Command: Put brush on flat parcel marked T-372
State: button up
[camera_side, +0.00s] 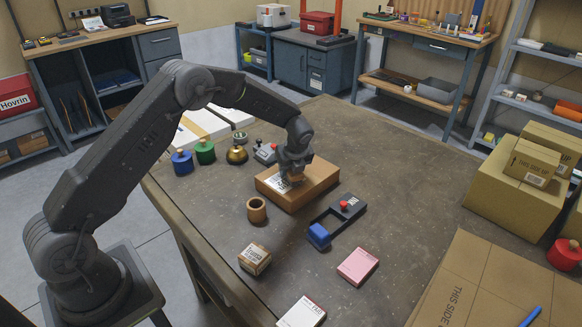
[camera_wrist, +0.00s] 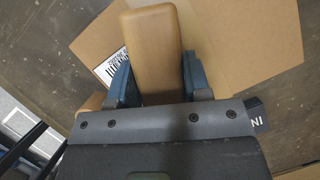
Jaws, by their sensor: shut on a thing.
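The brush shows in the wrist view as a tan wooden block (camera_wrist: 152,38) with rounded edges. My gripper (camera_wrist: 156,78) is shut on it, one blue-grey finger on each side. Below it is a flat brown cardboard parcel (camera_wrist: 235,35) with a white barcode label, partly covered by the brush and a finger. In the side view the flat parcel (camera_side: 313,188) lies on the table, and my gripper (camera_side: 293,174) is low over its top left part. The label print is too small to read as T-372. I cannot tell whether the brush touches the parcel.
A wooden ring (camera_side: 257,210) stands left in front of the parcel. A small box (camera_side: 254,259) and a pink box (camera_side: 358,266) lie nearer. The table's right middle is clear.

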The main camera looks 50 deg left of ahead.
jog(key=o, duration=0.9)
jog(key=shift+f, duration=0.1)
jog(key=shift+o, duration=0.2)
jog(key=s+d+r+n, duration=0.2)
jog(key=s+d+r, duration=0.1)
jog(key=r, duration=0.6)
jog(key=s+d+r+n, duration=0.2)
jog(key=s+d+r, duration=0.15)
jog(key=r, duration=0.65)
jog(key=s+d+r+n+t+h, duration=0.2)
jog(key=s+r+n, duration=0.45)
jog(key=s, duration=0.35)
jog(key=s+d+n+t+h, duration=0.1)
jog(key=s+d+n, duration=0.1)
jog(key=s+n, duration=0.4)
jog(key=s+d+n+t+h, duration=0.1)
jog(key=s+n, duration=0.5)
jog(key=s, duration=0.7)
jog(key=shift+d+r, duration=0.15)
jog(key=shift+d, duration=0.3)
